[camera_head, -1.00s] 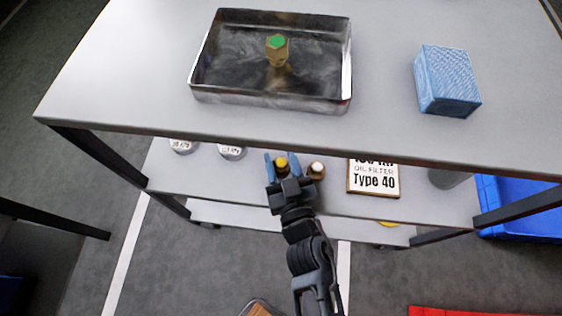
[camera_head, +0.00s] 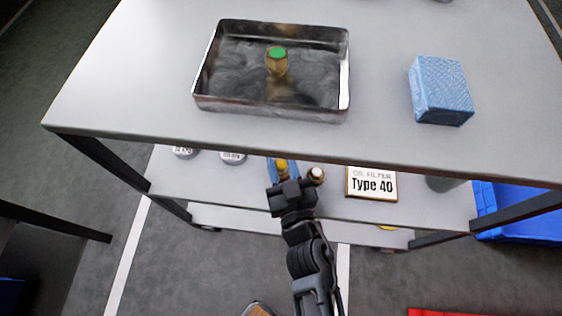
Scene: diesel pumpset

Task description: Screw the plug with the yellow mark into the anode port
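The plug with the yellow mark (camera_head: 281,164) stands on the middle shelf, just under the front edge of the top shelf. My gripper (camera_head: 283,170) has blue fingers reaching in around this plug, one on each side. Whether the fingers press on it is too small to tell, and the top shelf's edge partly hides the tips. A white-marked plug (camera_head: 316,174) is just right of my gripper. A brass plug with a green mark (camera_head: 277,61) stands in the metal tray (camera_head: 225,103) on the top shelf. I see no anode port that I can identify.
A blue block (camera_head: 440,92) is on the top shelf (camera_head: 160,75) at right. On the middle shelf are an oil filter box (camera_head: 371,184), a grey cylinder (camera_head: 444,183) and two round labelled items (camera_head: 232,157) at left. The top shelf's front edge overhangs my gripper.

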